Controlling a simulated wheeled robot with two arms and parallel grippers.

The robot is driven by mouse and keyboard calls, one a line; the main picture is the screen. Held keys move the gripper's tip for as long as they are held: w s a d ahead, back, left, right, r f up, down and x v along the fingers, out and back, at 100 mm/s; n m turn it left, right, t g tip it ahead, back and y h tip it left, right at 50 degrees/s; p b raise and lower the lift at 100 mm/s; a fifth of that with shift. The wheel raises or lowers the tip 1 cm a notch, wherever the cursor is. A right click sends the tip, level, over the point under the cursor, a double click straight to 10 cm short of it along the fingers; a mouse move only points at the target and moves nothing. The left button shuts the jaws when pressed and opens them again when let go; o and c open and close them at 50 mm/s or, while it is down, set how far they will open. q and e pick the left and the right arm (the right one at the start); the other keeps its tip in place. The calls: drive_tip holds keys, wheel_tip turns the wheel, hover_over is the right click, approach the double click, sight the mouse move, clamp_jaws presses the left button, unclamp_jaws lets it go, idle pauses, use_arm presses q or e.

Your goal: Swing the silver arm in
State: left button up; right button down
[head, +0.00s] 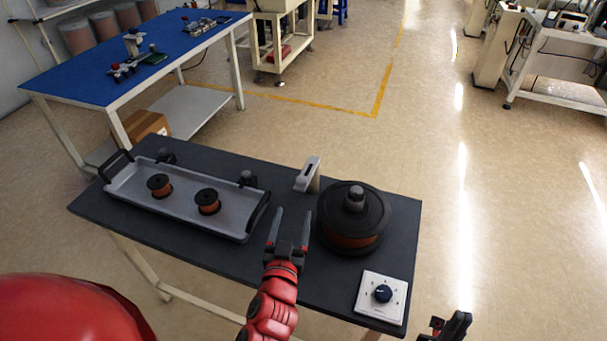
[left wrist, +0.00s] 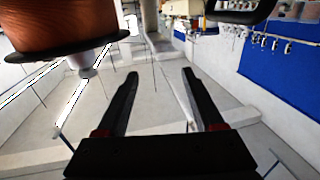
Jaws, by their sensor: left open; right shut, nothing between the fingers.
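The silver arm (head: 308,174) is a light grey upright piece with a dark slot, at the back edge of the dark table, left of the big reel. The big reel (head: 353,218) has black flanges and copper-coloured winding. My left gripper (head: 292,212) is open and empty, with its fingers pointing toward the back edge, in front of the silver arm and apart from it. In the left wrist view its two dark fingers (left wrist: 162,95) have nothing between them, and a copper winding (left wrist: 62,22) is at the upper left. My right gripper (head: 447,327) is shut at the bottom edge, partly cut off.
A grey tray (head: 222,226) with two small copper spools is on the left of the dark table (head: 220,262). A blue-topped table (head: 85,85) stands behind at the left.

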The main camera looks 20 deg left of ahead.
use_arm(q)
drive_tip(key=b, duration=0.2)
approach(302, 175)
drive_tip(key=w+p, duration=0.1)
drive_tip(key=w, duration=0.2)
drive_tip(key=w+a+p, duration=0.1)
drive_tip(key=w, duration=0.7)
drive_tip(key=shift+w+a+p, duration=0.25)
drive_tip(key=shift+a+p, duration=0.1)
drive_tip(key=shift+p, duration=0.05)
clamp_jaws()
drive_tip(key=shift+f, duration=0.1)
idle(0.6)
